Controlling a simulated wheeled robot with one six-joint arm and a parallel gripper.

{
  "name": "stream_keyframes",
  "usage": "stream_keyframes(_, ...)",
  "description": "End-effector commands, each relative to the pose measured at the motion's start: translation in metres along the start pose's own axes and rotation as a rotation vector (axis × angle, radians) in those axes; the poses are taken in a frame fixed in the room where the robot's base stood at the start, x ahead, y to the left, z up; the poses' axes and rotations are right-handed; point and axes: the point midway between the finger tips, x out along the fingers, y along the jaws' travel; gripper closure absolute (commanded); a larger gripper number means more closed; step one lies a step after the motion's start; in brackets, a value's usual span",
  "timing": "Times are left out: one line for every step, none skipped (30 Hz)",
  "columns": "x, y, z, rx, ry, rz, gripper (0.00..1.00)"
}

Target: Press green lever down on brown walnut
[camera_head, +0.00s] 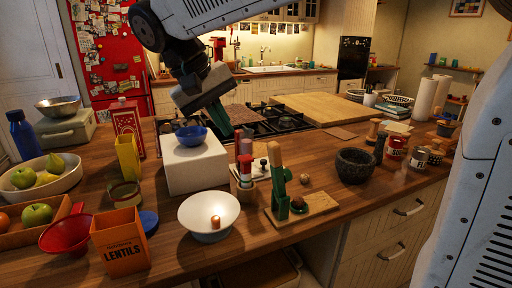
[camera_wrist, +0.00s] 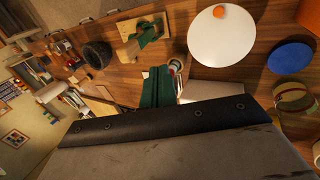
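The nutcracker's green lever (camera_head: 280,182) stands raised, with a wooden handle (camera_head: 275,154) at its top, on a small wooden board (camera_head: 318,206). A brown walnut (camera_head: 298,203) sits low beside the lever on that board. The lever also shows in the wrist view (camera_wrist: 150,34), with its handle pointing to lower left. My gripper (camera_head: 220,118) hangs above and left of the lever, over the back of the white block, apart from the nutcracker. Its green fingers (camera_wrist: 158,88) lie together with nothing seen between them.
A white bowl (camera_head: 200,230) holds a small copper-coloured item. A blue bowl (camera_head: 191,135) tops the white block (camera_head: 195,168). A crock of upright tools (camera_head: 244,175) stands left of the lever. A dark stone mortar (camera_head: 355,165) and a round brown nut (camera_head: 304,178) lie to its right.

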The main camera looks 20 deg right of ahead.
Motion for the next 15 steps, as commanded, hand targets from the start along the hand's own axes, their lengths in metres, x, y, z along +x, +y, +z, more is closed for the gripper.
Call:
stream_keyframes(0.001,-0.002,-0.002,0.0,0.0,0.005,1.0)
stream_keyframes(0.003,-0.002,-0.003,0.001,0.0,0.007,1.0)
stream_keyframes(0.007,-0.002,-0.003,0.002,0.0,0.008,1.0)
stream_keyframes(0.011,-0.001,-0.003,0.003,0.0,0.008,1.0)
stream_keyframes(0.015,-0.001,-0.003,0.003,-0.001,0.008,1.0)
stream_keyframes(0.022,0.0,-0.002,0.004,-0.002,0.007,1.0)
stream_keyframes(0.028,0.0,-0.002,0.004,-0.002,0.007,1.0)
stream_keyframes(0.035,0.0,-0.002,0.004,-0.003,0.007,1.0)
stream_keyframes(0.043,0.0,-0.002,0.004,-0.003,0.007,1.0)
stream_keyframes(0.05,0.0,-0.002,0.004,-0.004,0.007,1.0)
stream_keyframes(0.057,0.001,-0.002,0.004,-0.003,0.006,1.0)
stream_keyframes(0.066,0.0,-0.002,0.004,-0.004,0.006,1.0)
stream_keyframes(0.072,0.001,-0.002,0.004,-0.004,0.006,1.0)
stream_keyframes(0.079,0.0,-0.002,0.004,-0.004,0.006,1.0)
stream_keyframes(0.087,0.001,-0.002,0.004,-0.004,0.006,1.0)
